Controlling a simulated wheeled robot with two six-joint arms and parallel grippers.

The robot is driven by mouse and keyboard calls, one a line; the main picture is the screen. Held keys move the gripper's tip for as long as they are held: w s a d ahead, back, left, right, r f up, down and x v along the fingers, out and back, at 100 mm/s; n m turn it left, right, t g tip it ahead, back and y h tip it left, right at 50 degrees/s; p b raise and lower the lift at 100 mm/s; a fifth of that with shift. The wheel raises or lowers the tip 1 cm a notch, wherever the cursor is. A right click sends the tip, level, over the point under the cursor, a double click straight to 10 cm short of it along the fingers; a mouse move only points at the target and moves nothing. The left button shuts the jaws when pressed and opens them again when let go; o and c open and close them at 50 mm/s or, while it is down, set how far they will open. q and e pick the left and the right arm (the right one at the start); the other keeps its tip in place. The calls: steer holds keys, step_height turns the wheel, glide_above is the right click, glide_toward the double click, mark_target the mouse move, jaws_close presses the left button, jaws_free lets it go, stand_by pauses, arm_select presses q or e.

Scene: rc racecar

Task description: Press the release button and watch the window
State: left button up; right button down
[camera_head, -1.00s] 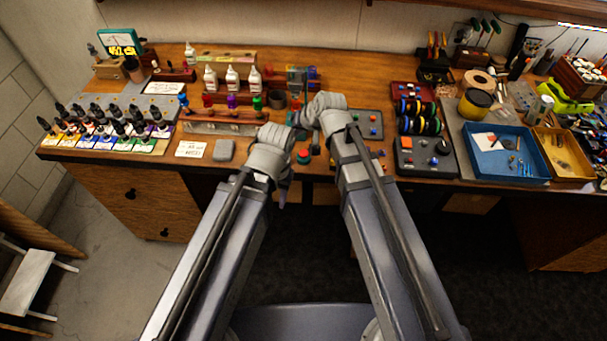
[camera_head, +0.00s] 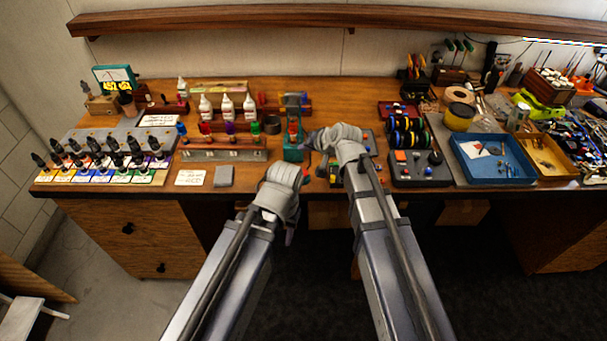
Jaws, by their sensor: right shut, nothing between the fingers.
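A teal stand (camera_head: 293,150) with a red part on it stands near the middle of the bench, just left of my right gripper. A dark control box (camera_head: 420,175) with an orange square and a black knob sits to the right. I cannot tell which part is the release button or the window. My right gripper (camera_head: 311,140) is shut and empty, pointing left over the bench beside the teal stand; I cannot tell whether it touches it. My left wrist is low at the bench's front edge and hides most of my left gripper, so its jaws cannot be made out.
Dropper bottles (camera_head: 110,155) and white bottles (camera_head: 228,107) fill the left. A blue tray (camera_head: 490,177) and black rolls (camera_head: 408,137) are at the right. A shelf (camera_head: 300,20) runs above.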

mark_target(305, 175)
step_height(305, 175, down, 8)
steer(key=b, duration=0.7)
steer(key=shift+f+b, duration=0.2)
steer(key=shift+b, duration=0.2)
steer(key=shift+f, duration=0.1)
stand_by(1.3)
steer(key=shift+f+b, duration=0.25)
steer(key=shift+b, duration=0.15)
